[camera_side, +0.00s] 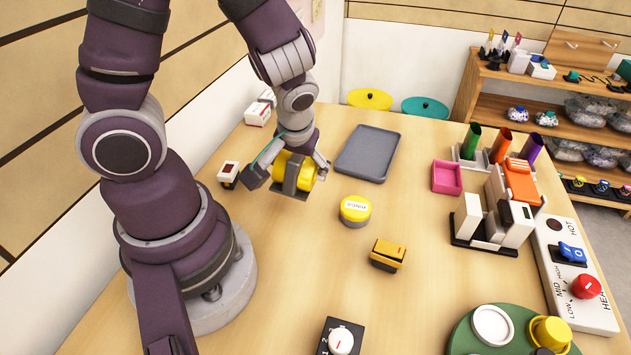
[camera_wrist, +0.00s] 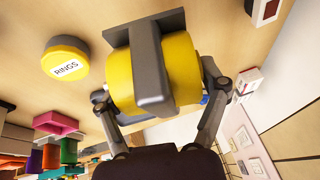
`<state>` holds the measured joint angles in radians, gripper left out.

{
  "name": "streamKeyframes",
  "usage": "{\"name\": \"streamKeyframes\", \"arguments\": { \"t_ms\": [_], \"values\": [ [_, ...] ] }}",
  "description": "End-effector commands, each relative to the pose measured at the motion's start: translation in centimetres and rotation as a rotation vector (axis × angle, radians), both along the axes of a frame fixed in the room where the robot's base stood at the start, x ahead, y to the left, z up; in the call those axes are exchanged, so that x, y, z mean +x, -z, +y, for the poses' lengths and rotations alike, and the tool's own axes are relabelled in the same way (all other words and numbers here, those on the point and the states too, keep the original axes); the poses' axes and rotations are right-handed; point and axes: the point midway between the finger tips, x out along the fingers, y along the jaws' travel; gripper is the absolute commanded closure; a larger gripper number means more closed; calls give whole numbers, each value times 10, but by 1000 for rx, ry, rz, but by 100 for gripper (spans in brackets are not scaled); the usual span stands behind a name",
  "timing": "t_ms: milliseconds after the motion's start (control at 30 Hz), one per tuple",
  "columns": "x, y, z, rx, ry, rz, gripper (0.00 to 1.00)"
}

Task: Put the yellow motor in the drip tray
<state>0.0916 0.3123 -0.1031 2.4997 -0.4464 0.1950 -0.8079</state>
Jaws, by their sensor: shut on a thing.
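The yellow motor (camera_side: 306,178), a yellow cylinder with a grey band and bracket, is held in my gripper (camera_side: 292,178), above or near the table left of centre. In the wrist view the motor (camera_wrist: 186,68) fills the upper middle, with a finger of my gripper (camera_wrist: 160,105) on each side of it. Its gap to the table is hard to judge. The drip tray (camera_side: 368,153), a flat dark grey tray with a low rim, lies empty on the table to the right of and behind the motor.
A yellow round tin (camera_side: 355,210) marked RINGS stands just in front of the tray. A yellow and black block (camera_side: 388,254) lies nearer. A pink box (camera_side: 447,177) and a white and orange machine (camera_side: 495,213) stand to the right. A small white and brown switch (camera_side: 228,173) is left of my gripper.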

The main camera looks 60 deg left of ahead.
Motion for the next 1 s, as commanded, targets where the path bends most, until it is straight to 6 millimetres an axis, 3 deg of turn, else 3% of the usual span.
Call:
{"name": "streamKeyframes", "arguments": {
  "t_ms": [67, 167, 367, 700, 1000],
  "values": [
    [-3, -1, -1, 1, 1, -14, 67],
    [12, -1, 4, 9, -4, -85, 67],
    [54, -2, 18, 23, -7, -233, 67],
    [139, 7, 44, 26, -6, -238, 67],
    [190, 12, 59, 26, -2, -235, 67]
  ]
}}
